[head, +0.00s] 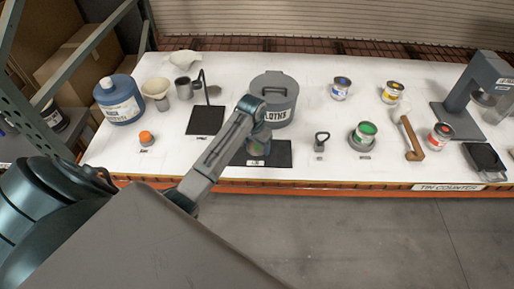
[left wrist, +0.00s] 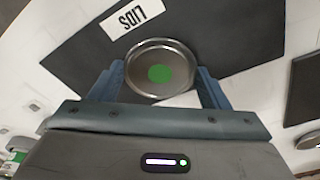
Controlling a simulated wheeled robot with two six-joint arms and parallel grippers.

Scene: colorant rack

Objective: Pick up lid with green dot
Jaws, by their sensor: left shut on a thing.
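The round metal lid with the green dot (left wrist: 160,74) lies between the two blue-grey fingers of my left gripper (left wrist: 158,88) in the left wrist view. The fingers are shut on its rim from both sides. The lid is over the black mat (left wrist: 238,40) with the LIDS label (left wrist: 126,19); I cannot tell whether it touches the mat. In the head view my left gripper (head: 259,139) points down over the same black mat (head: 280,154) and mostly hides the lid. My right gripper is not in view.
A grey lidded bin (head: 278,92) marked CLOTHS stands just behind the mat. Right of it are a small black-handled tool (head: 321,141), a green-topped tin (head: 363,133) and a wooden-handled mallet (head: 409,138). A black stand (head: 206,121) is to the left. White counter shows between them.

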